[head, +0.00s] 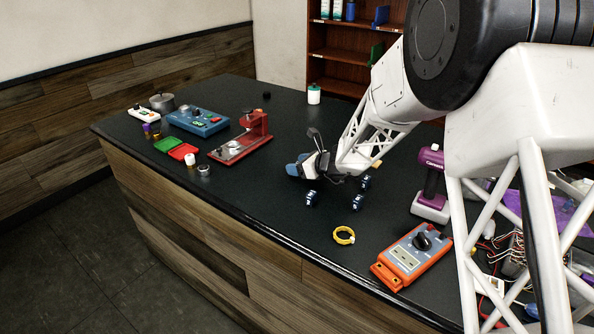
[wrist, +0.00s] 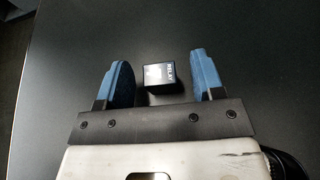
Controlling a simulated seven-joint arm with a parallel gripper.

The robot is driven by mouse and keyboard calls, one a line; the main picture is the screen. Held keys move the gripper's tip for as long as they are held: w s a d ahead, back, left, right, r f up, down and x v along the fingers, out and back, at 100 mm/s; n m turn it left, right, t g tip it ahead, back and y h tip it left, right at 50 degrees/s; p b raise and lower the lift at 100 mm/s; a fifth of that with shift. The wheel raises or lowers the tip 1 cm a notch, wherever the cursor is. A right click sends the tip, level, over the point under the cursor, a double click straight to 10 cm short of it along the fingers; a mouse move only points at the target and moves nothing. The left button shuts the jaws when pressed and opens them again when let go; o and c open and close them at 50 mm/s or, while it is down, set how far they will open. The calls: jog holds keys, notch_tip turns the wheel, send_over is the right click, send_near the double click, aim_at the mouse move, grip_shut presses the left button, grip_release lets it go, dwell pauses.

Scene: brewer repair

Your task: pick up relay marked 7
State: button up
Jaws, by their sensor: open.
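The relay shows the word RELAY on a side face; no number can be read. It is not gripped, and its height relative to the fingertips cannot be told. In the head view several small blue blocks, which look like relays, lie near the gripper: one just below it (head: 311,198), one to its right (head: 364,182), one lower right (head: 357,230).
A yellow ring (head: 344,235) and an orange meter (head: 412,257) lie nearer the counter's front edge. A purple and white device (head: 432,187) stands to the right. A red stand (head: 243,138) and blue box (head: 197,121) are at left. The counter (head: 262,200) around the gripper's left is clear.

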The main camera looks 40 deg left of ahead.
jog(key=c, duration=1)
jog(key=shift+r, duration=0.1)
jog(key=shift+r, duration=4.95)
